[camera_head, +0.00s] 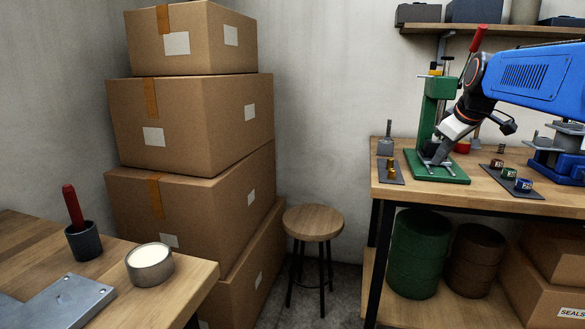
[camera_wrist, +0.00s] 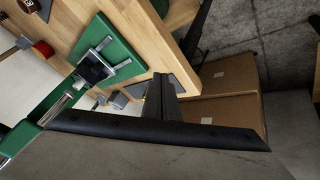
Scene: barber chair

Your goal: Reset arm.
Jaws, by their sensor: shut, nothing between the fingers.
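My gripper (camera_head: 432,160) is shut and empty at the end of my blue arm. In the head view it points down and left in front of the green press (camera_head: 438,100), low over its base; I cannot tell whether they touch. In the wrist view my dark fingers (camera_wrist: 158,80) are together, with nothing between them. The press also shows in the wrist view (camera_wrist: 128,70), tilted by the camera angle, to the left of the fingers.
A shelf (camera_head: 480,30) hangs above. Stacked boxes (camera_head: 190,110) and a stool (camera_head: 312,222) stand left.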

